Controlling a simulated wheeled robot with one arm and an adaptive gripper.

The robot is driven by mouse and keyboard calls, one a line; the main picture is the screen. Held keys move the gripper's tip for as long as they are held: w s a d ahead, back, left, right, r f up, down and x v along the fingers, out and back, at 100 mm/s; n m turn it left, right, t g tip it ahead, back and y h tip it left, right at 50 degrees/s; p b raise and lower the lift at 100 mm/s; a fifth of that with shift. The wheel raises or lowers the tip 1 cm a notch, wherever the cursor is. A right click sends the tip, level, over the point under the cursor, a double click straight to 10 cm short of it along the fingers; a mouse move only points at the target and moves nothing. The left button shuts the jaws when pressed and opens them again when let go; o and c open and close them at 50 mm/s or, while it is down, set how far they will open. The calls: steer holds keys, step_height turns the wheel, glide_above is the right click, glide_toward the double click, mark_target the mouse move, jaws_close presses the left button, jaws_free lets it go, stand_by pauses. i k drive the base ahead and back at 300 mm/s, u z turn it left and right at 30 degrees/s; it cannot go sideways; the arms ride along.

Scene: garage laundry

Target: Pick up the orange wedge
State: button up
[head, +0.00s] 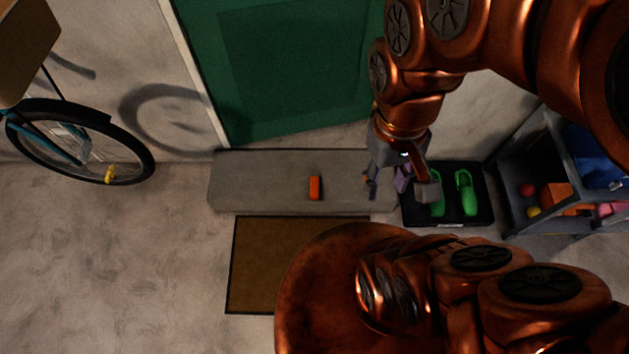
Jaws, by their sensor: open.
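The orange wedge (315,188) is a small orange block lying on the grey concrete step (250,185) in front of the green door. My gripper (398,190) is to the right of the wedge, near the right end of the step and apart from the wedge. It is open. A small purple patch shows at the gripper; I cannot tell whether it is part of the gripper or something behind it. Nothing covers the wedge.
A black tray (484,218) with green shoes (465,193) lies right of the step. A grey shelf (515,200) with coloured items stands at far right. A brown mat (262,265) lies before the step. A bicycle (75,145) is at left. The left floor is clear.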

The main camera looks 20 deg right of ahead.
mark_target(313, 180)
steer(key=z, duration=0.05)
steer(key=k, duration=0.5)
steer(key=u, duration=2.4)
steer(key=i, duration=1.4)
steer(key=z, duration=2.2)
